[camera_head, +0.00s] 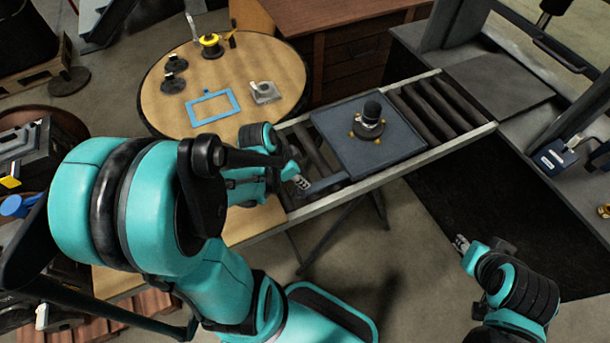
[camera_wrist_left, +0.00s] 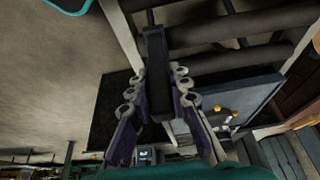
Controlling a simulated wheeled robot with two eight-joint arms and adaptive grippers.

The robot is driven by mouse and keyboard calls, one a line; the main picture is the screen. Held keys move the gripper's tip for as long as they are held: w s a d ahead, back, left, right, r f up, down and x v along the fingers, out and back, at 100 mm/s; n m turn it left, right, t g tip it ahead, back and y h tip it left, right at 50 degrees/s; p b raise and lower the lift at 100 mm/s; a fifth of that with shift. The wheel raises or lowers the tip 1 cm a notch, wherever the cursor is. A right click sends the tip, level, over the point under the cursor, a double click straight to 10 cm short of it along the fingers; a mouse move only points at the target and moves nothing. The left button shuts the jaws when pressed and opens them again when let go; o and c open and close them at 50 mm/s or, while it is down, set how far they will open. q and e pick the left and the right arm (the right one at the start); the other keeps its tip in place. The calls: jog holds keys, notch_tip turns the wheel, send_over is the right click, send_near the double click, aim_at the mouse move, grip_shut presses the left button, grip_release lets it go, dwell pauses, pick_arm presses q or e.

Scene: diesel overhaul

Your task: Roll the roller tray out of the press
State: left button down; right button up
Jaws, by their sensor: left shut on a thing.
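The roller tray (camera_head: 345,150) is a flat dark blue-grey plate lying on the roller conveyor (camera_head: 437,103), outside the press frame (camera_head: 440,28) at the upper right. A dark cylindrical part with a flange (camera_head: 369,122) stands upright on it, with small brass-coloured pieces around its base. My left gripper (camera_head: 301,182) is at the tray's near-left side, shut on its handle (camera_head: 328,183). The left wrist view shows the dark handle bar (camera_wrist_left: 156,60) between the fingers and the tray (camera_wrist_left: 262,98) beyond. My right gripper (camera_head: 461,243) hangs apart, right of the conveyor; its finger opening is unclear.
A round wooden table (camera_head: 270,60) behind the conveyor carries a blue frame (camera_head: 213,107), a yellow-and-black part (camera_head: 210,45) and small metal pieces. A wooden cabinet (camera_head: 335,45) stands behind. Rollers show bare on both sides of the tray. A blue item (camera_head: 556,157) lies at the right.

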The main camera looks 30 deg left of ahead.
pick_arm(q)
jog(key=shift+s, duration=0.15)
jog(key=c, duration=1.5)
grip_release()
jog(key=shift+a, duration=0.1)
jog(key=shift+o, duration=0.5)
jog(key=shift+s+a, duration=0.1)
jog(key=shift+s, duration=0.05)
jog(key=shift+r, duration=0.2)
jog(key=v, duration=1.1)
jog(key=shift+r, duration=0.3)
